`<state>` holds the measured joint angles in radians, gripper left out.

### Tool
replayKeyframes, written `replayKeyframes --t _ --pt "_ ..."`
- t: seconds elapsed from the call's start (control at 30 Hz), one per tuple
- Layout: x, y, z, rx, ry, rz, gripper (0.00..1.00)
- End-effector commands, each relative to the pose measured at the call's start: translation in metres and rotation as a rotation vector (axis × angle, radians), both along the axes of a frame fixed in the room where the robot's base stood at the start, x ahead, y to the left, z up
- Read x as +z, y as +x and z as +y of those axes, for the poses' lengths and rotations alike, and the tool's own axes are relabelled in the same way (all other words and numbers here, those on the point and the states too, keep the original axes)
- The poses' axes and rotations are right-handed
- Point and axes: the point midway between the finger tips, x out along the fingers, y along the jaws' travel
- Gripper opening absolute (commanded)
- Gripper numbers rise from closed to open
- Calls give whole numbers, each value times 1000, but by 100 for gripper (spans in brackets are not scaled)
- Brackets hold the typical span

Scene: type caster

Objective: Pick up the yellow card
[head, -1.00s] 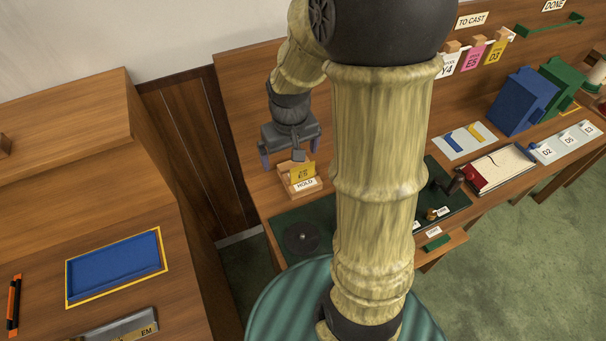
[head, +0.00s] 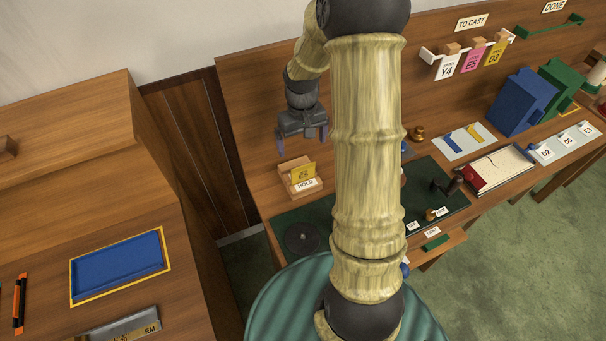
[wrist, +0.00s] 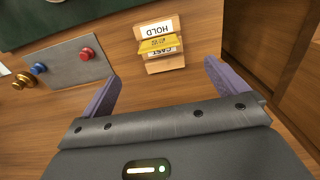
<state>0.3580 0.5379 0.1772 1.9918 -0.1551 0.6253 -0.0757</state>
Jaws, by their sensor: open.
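A yellow card (head: 302,172) stands in a small wooden holder (head: 289,186) labelled HOLD on the bench. In the wrist view the yellow card (wrist: 158,45) shows in the holder (wrist: 165,64), beyond my fingers and roughly between them. My gripper (head: 303,142) is above and behind the holder, open and empty; its two purple fingers also show in the wrist view (wrist: 160,92). The fingers do not touch the card. Another yellow card (head: 494,53), marked D3, hangs on the TO CAST rack beside a pink card and a white card.
A dark green mat (head: 290,222) with a black disc (head: 302,237) lies in front of the holder. In the wrist view, a grey plate (wrist: 68,66) with red and blue knobs lies to the left. A wooden panel (wrist: 265,50) rises at right.

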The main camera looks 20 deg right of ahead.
Motion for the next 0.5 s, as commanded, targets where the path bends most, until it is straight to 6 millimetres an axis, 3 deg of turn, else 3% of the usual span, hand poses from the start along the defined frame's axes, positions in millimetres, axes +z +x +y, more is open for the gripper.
replayKeyframes --t 0.5 --pt "-77 -1 0 1 0 1 98"
